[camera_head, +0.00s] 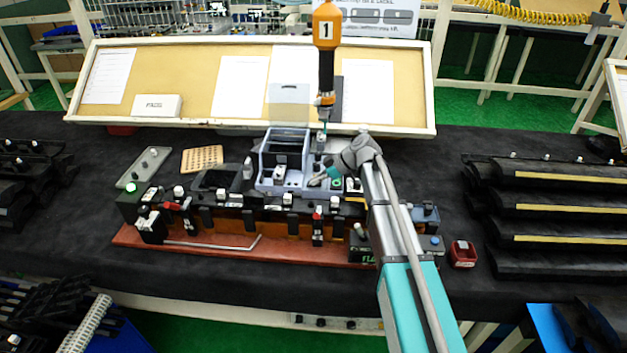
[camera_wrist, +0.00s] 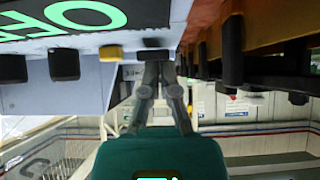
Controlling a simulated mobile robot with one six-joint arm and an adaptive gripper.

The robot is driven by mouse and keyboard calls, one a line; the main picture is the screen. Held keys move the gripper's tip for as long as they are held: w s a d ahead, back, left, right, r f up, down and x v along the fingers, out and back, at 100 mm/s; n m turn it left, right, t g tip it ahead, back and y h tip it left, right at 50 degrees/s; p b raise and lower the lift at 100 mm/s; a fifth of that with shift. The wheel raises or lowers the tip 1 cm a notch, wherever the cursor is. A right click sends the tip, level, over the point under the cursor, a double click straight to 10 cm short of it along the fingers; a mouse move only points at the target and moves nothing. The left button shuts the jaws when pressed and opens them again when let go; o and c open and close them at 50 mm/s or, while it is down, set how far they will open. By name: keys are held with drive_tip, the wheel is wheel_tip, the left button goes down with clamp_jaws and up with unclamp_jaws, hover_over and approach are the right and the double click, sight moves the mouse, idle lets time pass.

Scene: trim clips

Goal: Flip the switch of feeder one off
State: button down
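A grey feeder box (camera_head: 268,180) with a clear raised lid stands at the middle of the bench in the head view. I cannot read a feeder number on it. My gripper (camera_head: 318,181) is at the right of its front. In the wrist view a light grey panel (camera_wrist: 110,40) shows black knobs (camera_wrist: 64,64), a yellow button (camera_wrist: 110,53) and a dark sign with green lettering (camera_wrist: 85,14). My gripper's fingers (camera_wrist: 158,68) are drawn together, tips at a small dark part (camera_wrist: 154,54) on the panel edge. I cannot tell whether this is the switch or whether they touch.
An orange tool marked 1 (camera_head: 326,28) hangs just behind the feeder. A long fixture on a red-brown base (camera_head: 215,252) lies in front, with black clamps and knobs. A tan board (camera_head: 195,85) stands behind. Black racks (camera_head: 545,215) stand right; a small red box (camera_head: 462,253) is nearer.

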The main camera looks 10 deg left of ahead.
drive_tip(key=shift+d+f, duration=0.1)
drive_tip(key=shift+d, duration=0.55)
drive_tip(key=shift+w+r+p, duration=0.1)
drive_tip(key=shift+r+p, duration=0.35)
drive_tip(key=shift+p, duration=0.05)
drive_tip(key=r+p, duration=0.3)
drive_tip(key=shift+d+r, duration=0.2)
drive_tip(key=p+v, duration=0.6)
drive_tip(key=v, duration=0.4)
drive_tip(key=shift+d+f, duration=0.25)
drive_tip(key=shift+f, duration=0.1)
